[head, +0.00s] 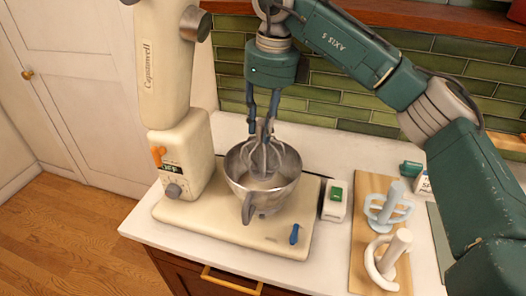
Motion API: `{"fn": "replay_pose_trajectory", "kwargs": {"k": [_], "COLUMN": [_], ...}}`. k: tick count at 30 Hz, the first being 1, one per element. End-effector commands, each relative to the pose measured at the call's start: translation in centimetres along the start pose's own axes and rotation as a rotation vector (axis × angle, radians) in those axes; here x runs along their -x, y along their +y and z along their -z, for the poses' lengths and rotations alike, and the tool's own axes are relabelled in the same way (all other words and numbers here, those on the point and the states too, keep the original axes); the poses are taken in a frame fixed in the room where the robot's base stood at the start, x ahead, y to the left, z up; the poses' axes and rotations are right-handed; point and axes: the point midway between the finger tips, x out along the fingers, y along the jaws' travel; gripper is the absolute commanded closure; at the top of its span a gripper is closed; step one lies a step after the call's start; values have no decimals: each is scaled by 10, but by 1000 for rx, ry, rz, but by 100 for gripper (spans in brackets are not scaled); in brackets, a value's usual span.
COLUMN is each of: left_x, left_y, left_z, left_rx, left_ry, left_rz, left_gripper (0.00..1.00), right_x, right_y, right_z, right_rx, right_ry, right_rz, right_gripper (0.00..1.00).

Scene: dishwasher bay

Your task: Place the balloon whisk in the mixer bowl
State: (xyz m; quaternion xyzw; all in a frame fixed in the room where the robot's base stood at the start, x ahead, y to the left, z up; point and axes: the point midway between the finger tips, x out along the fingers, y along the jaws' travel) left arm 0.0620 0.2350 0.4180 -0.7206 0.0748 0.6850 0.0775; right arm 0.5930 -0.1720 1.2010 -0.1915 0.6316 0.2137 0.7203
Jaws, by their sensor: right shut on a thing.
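The steel mixer bowl (262,190) stands on the cream mixer base (205,222), with its handle toward the front. My right gripper (262,118) points straight down above the bowl. It is shut on the upper part of the balloon whisk (264,156). The whisk hangs about upright, and its wire loops reach down inside the bowl's rim. I cannot tell whether the wires touch the bowl's bottom. My left gripper is not in view.
The mixer column and head (166,70) rise left of the bowl. A white box with a green top (335,200) stands to the right. A wooden board (365,240) holds a pale blue item (388,208) and a white item (388,262) on the right. The tiled wall (345,90) is behind.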

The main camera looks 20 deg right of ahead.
Motion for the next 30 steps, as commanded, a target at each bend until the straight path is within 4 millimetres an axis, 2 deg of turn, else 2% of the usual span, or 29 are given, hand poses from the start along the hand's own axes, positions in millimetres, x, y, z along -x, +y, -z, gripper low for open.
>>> {"fn": "replay_pose_trajectory", "kwargs": {"k": [4, 9, 11, 19, 24, 30], "left_x": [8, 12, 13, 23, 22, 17], "left_y": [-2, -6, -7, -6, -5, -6], "left_z": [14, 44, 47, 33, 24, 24], "left_rx": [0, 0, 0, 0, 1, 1], "left_ry": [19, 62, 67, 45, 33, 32], "left_rz": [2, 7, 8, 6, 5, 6], "left_gripper": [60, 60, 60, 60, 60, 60], "right_x": [-26, -38, -43, -78, -80, -85], "right_y": [0, 0, 0, 1, 0, 1], "right_z": [4, 5, 5, 10, 10, 10], "right_rx": [1, 1, 1, 0, 1, 1], "right_ry": [2, -1, 0, 0, -2, -2], "right_rz": [-1, 1, 0, 0, 1, 1], "right_gripper": [100, 100, 100, 100, 100, 100]}}
